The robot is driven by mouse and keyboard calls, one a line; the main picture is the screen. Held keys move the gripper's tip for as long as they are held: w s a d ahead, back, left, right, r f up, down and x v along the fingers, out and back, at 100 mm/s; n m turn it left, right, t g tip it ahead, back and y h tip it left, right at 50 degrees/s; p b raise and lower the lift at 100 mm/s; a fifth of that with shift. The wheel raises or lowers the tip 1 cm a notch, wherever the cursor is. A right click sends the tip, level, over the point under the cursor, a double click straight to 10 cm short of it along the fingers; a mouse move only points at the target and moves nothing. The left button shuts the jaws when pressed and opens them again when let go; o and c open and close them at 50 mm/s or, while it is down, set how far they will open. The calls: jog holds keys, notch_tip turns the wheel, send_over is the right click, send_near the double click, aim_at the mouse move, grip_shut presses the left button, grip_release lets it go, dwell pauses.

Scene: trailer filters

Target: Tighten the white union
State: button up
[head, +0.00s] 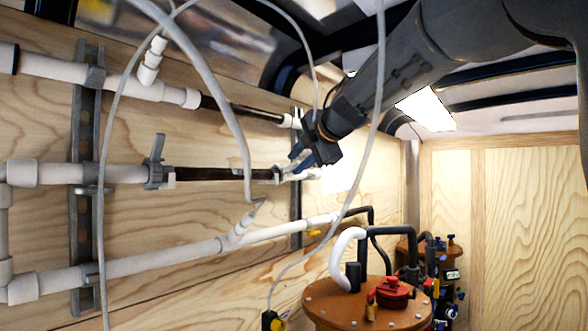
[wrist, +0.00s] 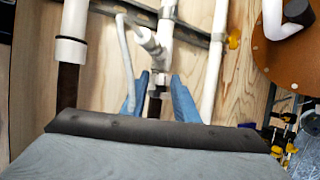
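The middle pipe run (head: 110,174) on the left wall has a dark section (head: 210,173) that ends in a pale fitting close to my gripper (head: 300,163). In the wrist view a light grey-white collar (wrist: 157,79), which seems to be the white union, sits between the two blue fingers of my gripper (wrist: 158,82). The fingers are apart, one on each side of the collar, with a narrow gap visible. I cannot tell whether either finger touches it. A dark pipe (wrist: 155,106) continues from the collar toward the wrist, and the wrist body hides its lower part.
An upper pipe (head: 60,70) and a lower pipe (head: 140,264) run alongside. Grey hoses (head: 230,110) hang in front of the wall. A brown tank (head: 330,305) with a red cap (head: 393,290) stands at lower right. The wooden end wall (head: 530,210) is clear.

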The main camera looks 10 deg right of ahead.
aim_at(297, 162)
jog(key=shift+b+v, duration=0.5)
jog(key=shift+v, duration=1.75)
